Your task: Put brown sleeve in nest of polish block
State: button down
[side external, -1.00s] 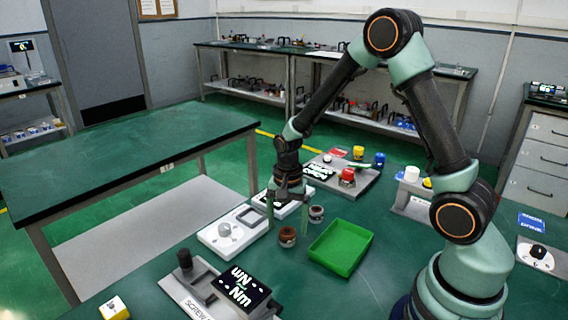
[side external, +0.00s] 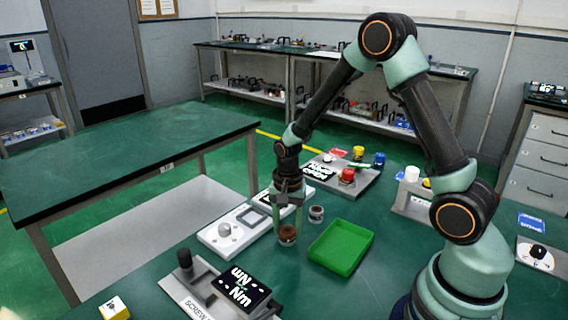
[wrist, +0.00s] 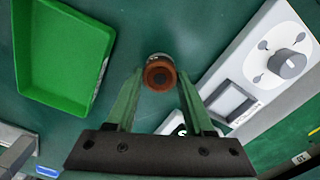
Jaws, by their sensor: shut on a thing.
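The brown sleeve (side external: 287,232) stands upright on the green table, and it also shows in the wrist view (wrist: 159,75) between the fingertips. My gripper (side external: 288,222) points down and is shut on the sleeve, with one finger on each side of it. The polish block (side external: 215,238) is a white slab just left of the gripper in the side view. In the wrist view the polish block (wrist: 250,55) lies to the right, with a grey knob and a square, grey-rimmed nest (wrist: 232,101). The nest looks empty.
A green tray (side external: 341,247) sits close to the right of the sleeve. A grey ring-like piece (side external: 316,214) stands behind it. A screw fixture with a black display (side external: 241,288) is at the front. A plate with a red knob (side external: 347,176) is farther back.

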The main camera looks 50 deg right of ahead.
notch_tip(320, 180, up, 19)
notch_tip(320, 180, up, 3)
send_over(252, 219)
notch_tip(252, 219, down, 20)
jog(key=shift+r, duration=0.1)
dwell(0.9)
jog(key=shift+c, duration=1.4)
grip_release()
jog(key=shift+f, duration=0.2)
jog(key=shift+r, duration=0.1)
